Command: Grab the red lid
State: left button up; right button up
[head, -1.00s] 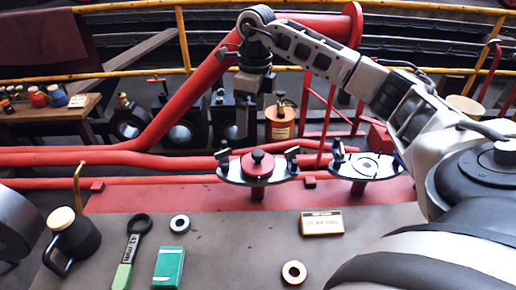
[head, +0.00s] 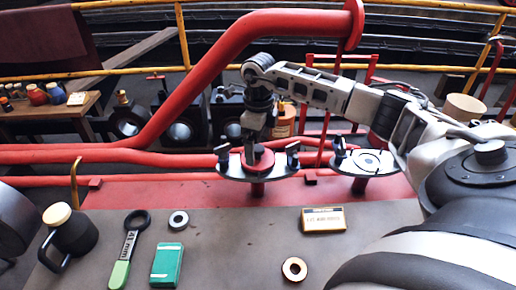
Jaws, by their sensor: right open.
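The red lid (head: 266,163) sits on a dark flanged fitting (head: 235,173) on the red post at the back edge of the table. My right gripper (head: 250,150) points down at the lid from above, at its left part. Its jaws are open, and they hide the lid's black knob and much of its top. Whether the fingers touch the knob cannot be told. My left gripper is not in the head view.
A second flanged fitting (head: 366,163) with a pale top stands to the right. A black oil can (head: 70,235), a green-handled wrench (head: 128,250), a green box (head: 167,265), a yellow box (head: 323,219) and two rings lie on the grey table (head: 230,245). Red pipes run behind.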

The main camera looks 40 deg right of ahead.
aim_at(258, 147)
notch_tip(258, 147, down, 4)
jog(key=shift+w+r, duration=0.1)
jog(key=shift+r, duration=0.05)
jog(key=c, duration=1.3)
jog(key=shift+r, duration=0.1)
